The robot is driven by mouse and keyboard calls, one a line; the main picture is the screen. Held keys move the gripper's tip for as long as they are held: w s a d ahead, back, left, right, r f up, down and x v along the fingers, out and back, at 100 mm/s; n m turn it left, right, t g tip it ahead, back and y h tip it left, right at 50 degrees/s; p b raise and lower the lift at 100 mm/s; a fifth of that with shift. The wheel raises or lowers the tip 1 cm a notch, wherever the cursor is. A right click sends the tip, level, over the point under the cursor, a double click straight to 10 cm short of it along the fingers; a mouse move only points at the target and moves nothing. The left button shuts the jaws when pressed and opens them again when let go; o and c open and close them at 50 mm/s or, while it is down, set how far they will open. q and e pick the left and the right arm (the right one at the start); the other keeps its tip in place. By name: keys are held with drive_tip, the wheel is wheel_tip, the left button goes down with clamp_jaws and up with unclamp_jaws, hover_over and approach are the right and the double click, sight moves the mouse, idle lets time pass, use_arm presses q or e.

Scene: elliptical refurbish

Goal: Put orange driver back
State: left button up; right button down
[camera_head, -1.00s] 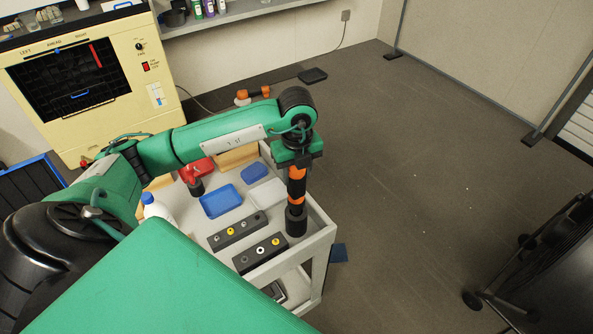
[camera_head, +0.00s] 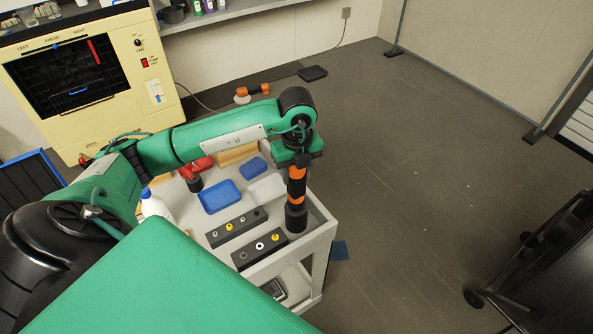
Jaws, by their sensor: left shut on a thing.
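The orange driver (camera_head: 296,189) is a black-and-orange power driver standing upright near the right edge of the grey cart (camera_head: 318,236). Its wide black base (camera_head: 296,217) is low, by the cart's right rim; I cannot tell whether it touches the cart top. My left gripper (camera_head: 297,165) points down from above and is shut on the driver's upper end. The fingertips are partly hidden by the green wrist. My right gripper is not in view.
The cart also holds a red driver (camera_head: 192,176), blue trays (camera_head: 219,196) (camera_head: 253,168), dark blocks with round fittings (camera_head: 236,227) (camera_head: 260,249), and a white bottle (camera_head: 156,205). A cream machine (camera_head: 90,80) stands behind at left.

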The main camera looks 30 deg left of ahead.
use_arm(q)
drive_tip(key=shift+f+b, duration=0.4)
drive_tip(key=shift+f, duration=0.05)
drive_tip(key=o, duration=1.5)
drive_tip(key=shift+c, duration=0.2)
wheel_tip(320, 180, up, 12)
drive_tip(key=shift+d+f+b, duration=0.1)
drive_tip(key=shift+b, duration=0.85)
drive_tip(key=shift+r, duration=1.05)
drive_tip(key=shift+s, duration=0.1)
